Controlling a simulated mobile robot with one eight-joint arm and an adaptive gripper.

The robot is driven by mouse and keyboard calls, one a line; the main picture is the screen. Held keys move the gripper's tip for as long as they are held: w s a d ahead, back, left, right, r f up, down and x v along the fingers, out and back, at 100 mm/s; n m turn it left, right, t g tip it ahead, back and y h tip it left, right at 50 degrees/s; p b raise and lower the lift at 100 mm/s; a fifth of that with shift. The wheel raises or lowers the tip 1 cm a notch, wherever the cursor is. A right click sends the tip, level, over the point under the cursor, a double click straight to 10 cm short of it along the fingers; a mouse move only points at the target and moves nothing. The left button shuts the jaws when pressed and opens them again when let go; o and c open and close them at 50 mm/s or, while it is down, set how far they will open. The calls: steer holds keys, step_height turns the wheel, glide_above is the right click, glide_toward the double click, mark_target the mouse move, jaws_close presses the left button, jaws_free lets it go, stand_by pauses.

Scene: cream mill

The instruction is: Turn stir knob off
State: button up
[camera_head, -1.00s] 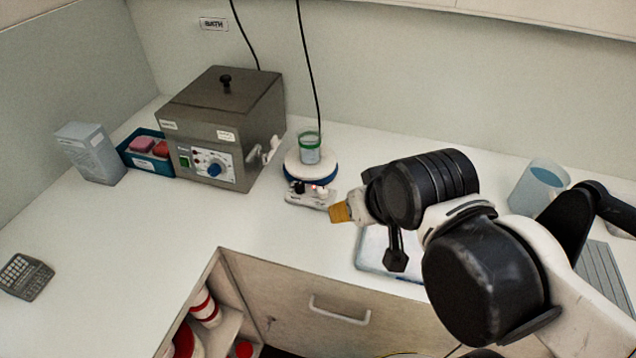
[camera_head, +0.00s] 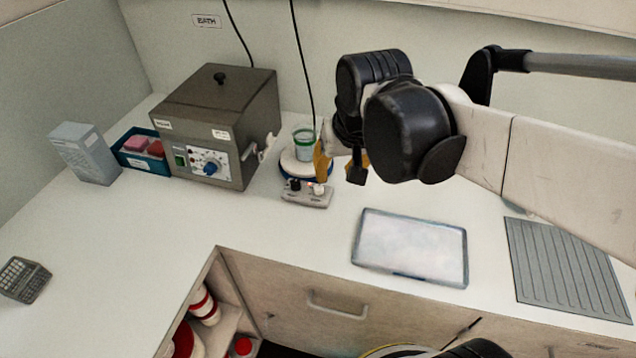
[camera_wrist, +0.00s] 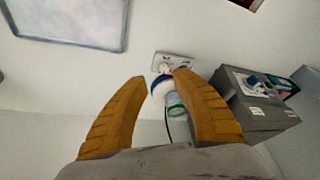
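The stirrer is a round white plate with a blue band (camera_head: 290,168) and a pale control box (camera_head: 305,200) at its front. The box has a black knob (camera_head: 295,185) and a pale knob (camera_head: 319,189), with a red light between them. I cannot tell which is the stir knob. A green-rimmed beaker (camera_head: 304,145) stands on the plate. My gripper (camera_head: 343,170) is open and empty, its orange fingers beside and above the stirrer's right side.
A grey bath unit (camera_head: 215,120) stands left of the stirrer, with a blue bin (camera_head: 135,163) and a white box (camera_head: 85,152) further left. A flat tray (camera_head: 410,247) and ribbed mat (camera_head: 567,268) lie to the right. The counter in front of the stirrer is clear.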

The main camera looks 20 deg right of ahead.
mark_target(319, 187)
steer(key=w+f+m+g+p, duration=0.15)
steer(key=w+f+g, duration=0.3)
steer(key=w, duration=0.65)
steer(key=shift+m, duration=0.35)
steer(key=f+b, duration=0.2)
steer(key=f, duration=0.4)
steer(key=f+b, duration=0.2)
steer(key=f, duration=0.4)
steer(key=shift+w+d, duration=0.1)
steer(key=shift+w, duration=0.1)
jaws_close()
